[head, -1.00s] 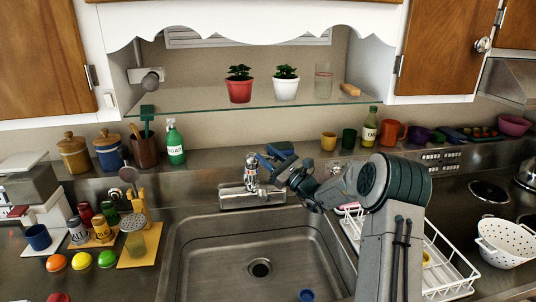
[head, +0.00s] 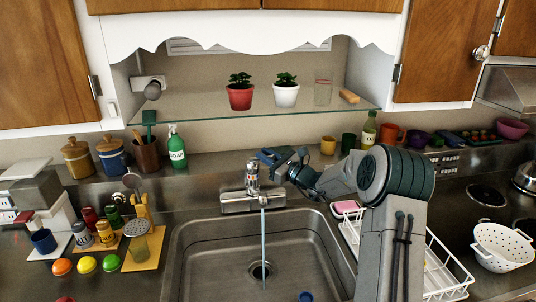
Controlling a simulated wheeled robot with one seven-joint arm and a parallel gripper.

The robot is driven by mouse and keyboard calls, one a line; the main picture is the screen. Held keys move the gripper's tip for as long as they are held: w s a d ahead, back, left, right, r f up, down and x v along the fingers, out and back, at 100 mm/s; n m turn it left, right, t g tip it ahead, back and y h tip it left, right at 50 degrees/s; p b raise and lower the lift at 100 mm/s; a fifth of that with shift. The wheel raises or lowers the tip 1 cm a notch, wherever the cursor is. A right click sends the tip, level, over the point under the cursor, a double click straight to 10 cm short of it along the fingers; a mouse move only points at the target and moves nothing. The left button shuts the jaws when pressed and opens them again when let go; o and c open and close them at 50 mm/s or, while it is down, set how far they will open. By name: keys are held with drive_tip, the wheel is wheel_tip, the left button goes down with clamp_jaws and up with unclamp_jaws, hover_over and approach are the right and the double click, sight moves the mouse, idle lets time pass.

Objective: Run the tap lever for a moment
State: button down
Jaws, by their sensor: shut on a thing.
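The chrome tap (head: 251,178) stands on its base plate at the back edge of the steel sink (head: 190,250). A thin stream of water (head: 263,240) falls from its spout down to the drain. My gripper (head: 266,156) reaches in from the right at the top of the tap. It is shut on the tap lever, which is small and mostly hidden by the fingers.
A white dish rack (head: 446,262) stands right of the sink, under my arm. Soap (head: 177,147) and canisters (head: 77,157) line the back left. A glass shelf (head: 200,114) with potted plants hangs above the tap. Spice jars (head: 88,218) stand left of the sink.

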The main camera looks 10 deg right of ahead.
drive_tip(key=shift+w+r+g, duration=0.15)
drive_tip(key=shift+r+g, duration=0.05)
drive_tip(key=shift+g, duration=0.1)
drive_tip(key=c, duration=1.4)
unclamp_jaws()
drive_tip(key=shift+o, duration=0.2)
drive_tip(key=b+v, duration=0.3)
drive_tip(key=v, duration=1)
drive_tip(key=shift+s+b, duration=0.4)
drive_tip(key=shift+d, duration=0.15)
